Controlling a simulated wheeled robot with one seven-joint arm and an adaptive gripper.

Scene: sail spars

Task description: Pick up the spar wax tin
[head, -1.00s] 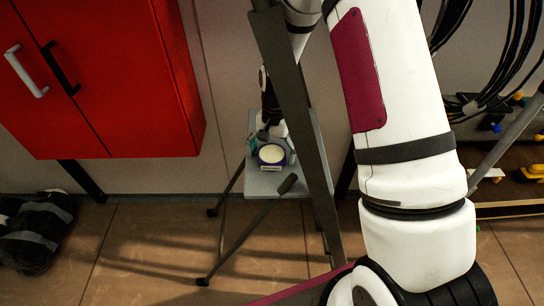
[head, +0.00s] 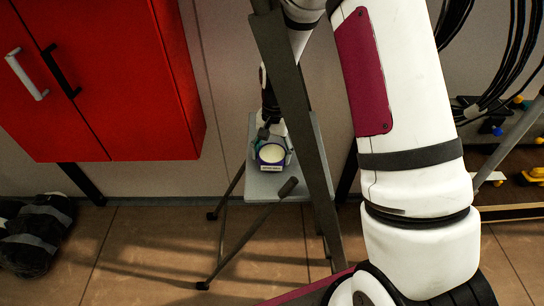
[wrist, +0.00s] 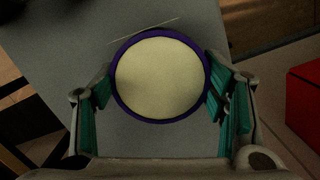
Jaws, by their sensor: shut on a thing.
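The spar wax tin (head: 271,154) is a round tin with a cream top and a purple rim, at the small grey stand in the head view. In the wrist view the tin (wrist: 160,78) sits between my gripper's teal-padded fingers. My gripper (head: 272,148) is shut on the tin, one finger on each side. Whether the tin touches the grey top or hangs just above it cannot be told. The tin's underside is hidden.
The grey stand top (head: 263,186) is otherwise bare. Its dark slanted rail (head: 296,110) stands in front on the right. A red cabinet (head: 150,80) hangs at the left, and a dark bundle (head: 38,235) lies on the floor. Black cables (head: 507,70) hang at the right.

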